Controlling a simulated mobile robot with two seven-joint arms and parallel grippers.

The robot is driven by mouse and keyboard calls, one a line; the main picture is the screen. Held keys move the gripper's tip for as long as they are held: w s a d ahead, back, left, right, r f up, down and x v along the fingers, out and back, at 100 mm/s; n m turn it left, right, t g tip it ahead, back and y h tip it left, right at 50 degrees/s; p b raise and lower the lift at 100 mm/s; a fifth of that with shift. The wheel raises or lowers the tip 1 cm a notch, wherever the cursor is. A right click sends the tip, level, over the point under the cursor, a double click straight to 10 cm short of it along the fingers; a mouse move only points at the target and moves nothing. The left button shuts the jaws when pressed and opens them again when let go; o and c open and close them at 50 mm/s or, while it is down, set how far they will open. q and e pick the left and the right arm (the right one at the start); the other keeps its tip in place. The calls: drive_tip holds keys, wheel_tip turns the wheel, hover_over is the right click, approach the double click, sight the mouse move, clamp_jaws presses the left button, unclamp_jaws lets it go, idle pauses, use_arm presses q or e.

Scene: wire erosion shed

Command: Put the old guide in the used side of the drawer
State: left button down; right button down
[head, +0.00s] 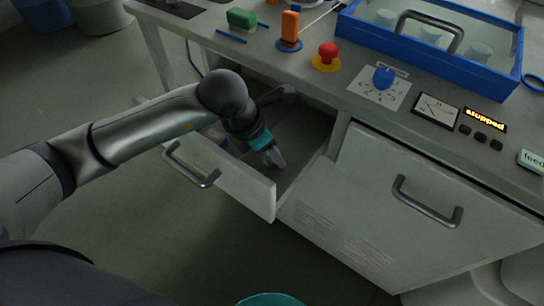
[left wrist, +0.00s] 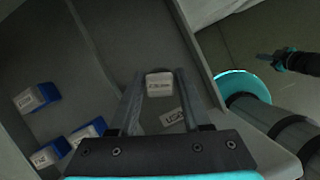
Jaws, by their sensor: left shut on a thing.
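The drawer (head: 250,188) under the bench is pulled open. My left gripper (head: 274,158) reaches down into it. In the left wrist view its fingers (left wrist: 156,100) are shut on a small pale block with dark lettering, the guide (left wrist: 159,84). A tilted label (left wrist: 172,117) that seems to read "USED" lies on the drawer floor just beside the guide, on the right side of the divider (left wrist: 92,55). Whether the guide touches the floor I cannot tell. My right gripper (left wrist: 268,57) shows small and dark at the far right of that view.
Several blue-and-white boxes (left wrist: 36,97) lie in the drawer's other compartment, left of the divider. The bench above holds a red stop button (head: 327,55), a dial (head: 383,77) and a blue tray (head: 425,62). A closed cabinet front (head: 375,200) stands right of the drawer.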

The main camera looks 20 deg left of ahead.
sight(265, 163)
use_arm(q)
drive_tip(key=shift+f, duration=0.9)
use_arm(e)
drive_tip(key=shift+w+a+r, duration=0.1)
drive_tip(key=shift+w+a, duration=0.3)
use_arm(q)
drive_tip(key=shift+f, duration=0.1)
drive_tip(key=shift+c, duration=1.8)
unclamp_jaws()
use_arm(e)
drive_tip(key=shift+w+a, duration=0.2)
drive_tip(key=shift+s+r, duration=0.1)
use_arm(q)
drive_tip(key=p+v, duration=0.1)
drive_tip(key=v, duration=0.4)
drive_tip(key=p+v, duration=0.2)
drive_tip(key=v, duration=0.5)
use_arm(e)
drive_tip(key=s, duration=0.1)
drive_tip(key=s+d, duration=0.1)
drive_tip(key=s, duration=0.1)
drive_tip(key=s+r, duration=0.1)
drive_tip(key=shift+s+d, duration=0.15)
drive_tip(key=shift+s, duration=0.2)
